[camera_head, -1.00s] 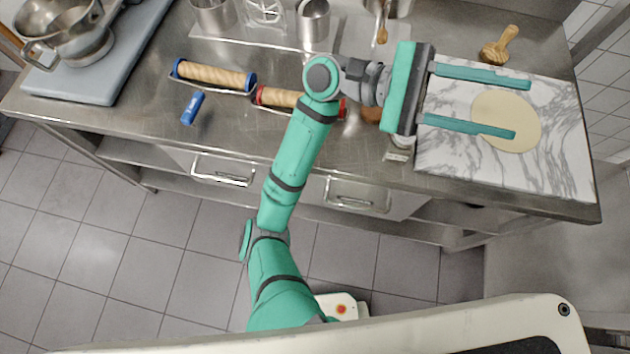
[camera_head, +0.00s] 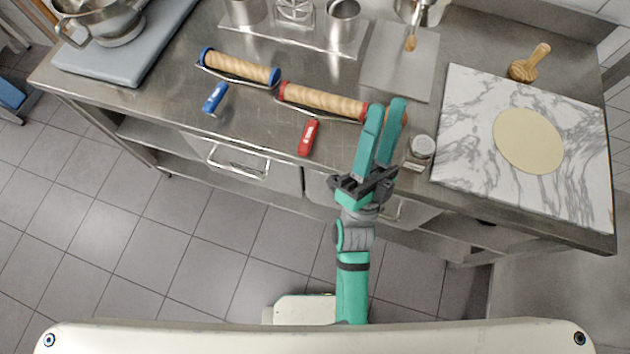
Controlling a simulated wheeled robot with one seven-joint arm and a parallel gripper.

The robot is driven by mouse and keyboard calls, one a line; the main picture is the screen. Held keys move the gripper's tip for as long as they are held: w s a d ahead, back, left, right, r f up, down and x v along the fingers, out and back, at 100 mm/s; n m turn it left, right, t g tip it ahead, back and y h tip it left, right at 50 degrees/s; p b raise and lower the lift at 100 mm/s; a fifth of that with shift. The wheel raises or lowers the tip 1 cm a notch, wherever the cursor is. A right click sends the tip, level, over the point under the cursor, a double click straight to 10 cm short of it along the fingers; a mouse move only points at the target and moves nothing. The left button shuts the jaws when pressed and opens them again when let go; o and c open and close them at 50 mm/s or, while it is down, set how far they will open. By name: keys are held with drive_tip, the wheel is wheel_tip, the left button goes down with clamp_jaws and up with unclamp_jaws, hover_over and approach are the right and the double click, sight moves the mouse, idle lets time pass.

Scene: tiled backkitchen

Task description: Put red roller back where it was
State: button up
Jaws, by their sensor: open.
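The red roller (camera_head: 322,102), a wooden roller with red ends, lies in a wire cradle on the steel counter. A similar blue-ended roller (camera_head: 240,67) lies behind it to the left. My gripper (camera_head: 386,104) is open and points away from me at the counter's front edge. Its fingertips appear just right of the red roller's right end; I cannot tell their height. The fingers partly hide a brown round thing.
A glass jar (camera_head: 420,149) stands close right of my gripper. Further right are a marble board (camera_head: 465,135) with a flat dough disc (camera_head: 528,140) and a wooden tool (camera_head: 529,64). Metal containers stand at the back; a grey tray (camera_head: 400,70) lies behind the gripper.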

drive_tip(key=s+a+f+n+g+y, duration=0.2)
drive_tip(key=s+a+f+n+g, duration=0.1)
drive_tip(key=f, duration=0.6)
drive_tip(key=s+a+f+n+g+y, duration=0.2)
drive_tip(key=s+a+f+n+g, duration=0.2)
drive_tip(key=s+f, duration=0.4)
drive_tip(key=s+a+f+n+g+y, duration=0.2)
drive_tip(key=s+a+f+n+g, duration=0.2)
drive_tip(key=f, duration=0.6)
drive_tip(key=s+n+g, duration=0.2)
drive_tip(key=shift+s+f+n+y, duration=0.2)
drive_tip(key=shift+n+y, duration=0.1)
